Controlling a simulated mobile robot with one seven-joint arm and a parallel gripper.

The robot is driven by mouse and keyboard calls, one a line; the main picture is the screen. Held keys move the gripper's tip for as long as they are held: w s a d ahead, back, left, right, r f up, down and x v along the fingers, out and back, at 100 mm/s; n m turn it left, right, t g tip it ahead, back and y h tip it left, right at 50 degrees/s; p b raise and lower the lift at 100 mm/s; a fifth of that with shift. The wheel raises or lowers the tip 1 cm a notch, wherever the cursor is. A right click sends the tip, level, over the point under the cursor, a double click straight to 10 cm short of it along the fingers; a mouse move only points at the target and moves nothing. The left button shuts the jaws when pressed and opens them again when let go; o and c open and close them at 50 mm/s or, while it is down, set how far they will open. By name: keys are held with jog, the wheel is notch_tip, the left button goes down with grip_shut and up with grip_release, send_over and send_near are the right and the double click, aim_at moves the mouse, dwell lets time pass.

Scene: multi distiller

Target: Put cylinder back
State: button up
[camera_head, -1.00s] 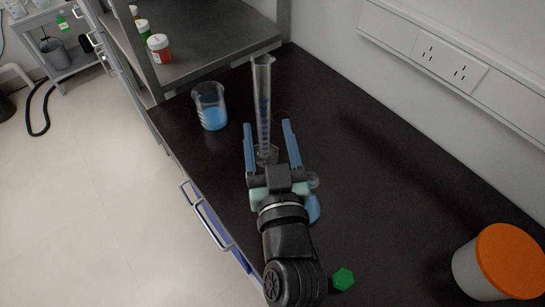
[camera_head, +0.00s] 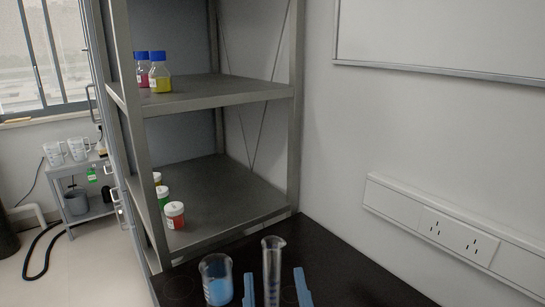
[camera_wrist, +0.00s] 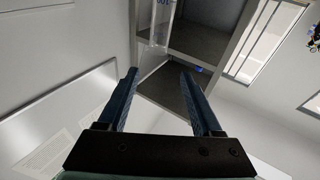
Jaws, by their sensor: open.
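A clear graduated cylinder (camera_head: 272,252) stands upright on the black bench at the bottom of the head view, its base out of frame. In the wrist view a clear piece with blue markings, likely the cylinder (camera_wrist: 157,28), shows beyond the fingertips. My gripper (camera_head: 274,271) is open, with one blue finger on each side of the cylinder in the head view. In the wrist view my gripper (camera_wrist: 158,71) has an empty gap between its fingers. The frames do not show it touching the cylinder.
A beaker of blue liquid (camera_head: 217,280) stands close left of the cylinder. Behind is a grey shelf unit (camera_head: 215,90) with blue-capped bottles (camera_head: 160,75) above and several white-capped jars (camera_head: 174,215) below. A wall socket strip (camera_head: 455,235) is on the right.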

jog(key=s+r+t+h, duration=0.1)
jog(key=s+r+t, duration=0.2)
jog(key=r, duration=1.2)
jog(key=s+r+m+t+h, duration=0.1)
jog(key=s+r+t, duration=0.2)
jog(key=r, duration=1.3)
jog(key=shift+a+r+m+t, duration=0.2)
jog(key=shift+a+m+t, duration=0.1)
jog(key=shift+t, duration=0.5)
jog(key=shift+w+r, duration=0.1)
